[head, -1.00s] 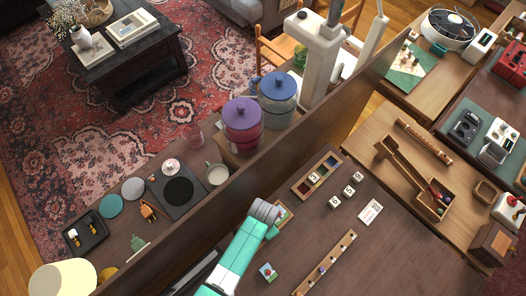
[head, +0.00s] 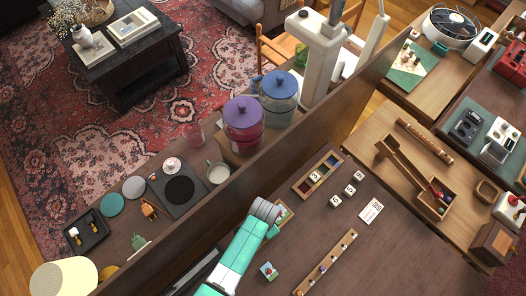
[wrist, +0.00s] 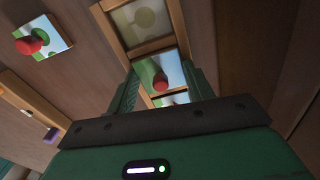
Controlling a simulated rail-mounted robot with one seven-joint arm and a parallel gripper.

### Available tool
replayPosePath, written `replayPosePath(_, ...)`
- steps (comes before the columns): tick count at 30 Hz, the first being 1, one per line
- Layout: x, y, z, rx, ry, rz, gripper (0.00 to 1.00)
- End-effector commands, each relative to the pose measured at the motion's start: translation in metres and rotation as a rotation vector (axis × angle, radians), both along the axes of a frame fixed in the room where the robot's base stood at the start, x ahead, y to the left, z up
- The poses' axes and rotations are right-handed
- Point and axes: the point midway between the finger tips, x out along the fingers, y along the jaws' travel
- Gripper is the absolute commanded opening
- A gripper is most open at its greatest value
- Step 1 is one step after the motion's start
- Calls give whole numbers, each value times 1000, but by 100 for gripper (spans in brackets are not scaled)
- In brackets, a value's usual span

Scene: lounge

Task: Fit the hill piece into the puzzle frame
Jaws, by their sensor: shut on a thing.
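My gripper (wrist: 162,92) is shut on the red knob of a picture piece (wrist: 172,70) with blue, white and green on it, seemingly the hill piece. The piece is at the middle section of the wooden puzzle frame (wrist: 150,48); I cannot tell whether it lies flush. The frame's far section shows a bare recess with a round pattern. Part of another picture area shows close to my gripper. In the head view, the frame (head: 287,213) is mostly hidden by my gripper (head: 272,228). A loose piece (head: 268,271) with a red knob lies apart on the table, also in the wrist view (wrist: 55,30).
A long wooden strip with small pegs (head: 325,263) lies right of the loose piece. A tray of coloured sections (head: 318,174), several white dice and a white card (head: 370,211) lie farther back. A raised wooden ledge (head: 300,135) runs behind. The table's right part is clear.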

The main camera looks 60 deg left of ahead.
Motion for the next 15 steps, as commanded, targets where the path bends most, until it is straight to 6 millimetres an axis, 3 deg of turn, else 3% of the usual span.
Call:
replayPosePath(1,-7,-4,-15,-5,7,0,30)
replayPosePath(15,-7,-4,-6,-5,9,12,30)
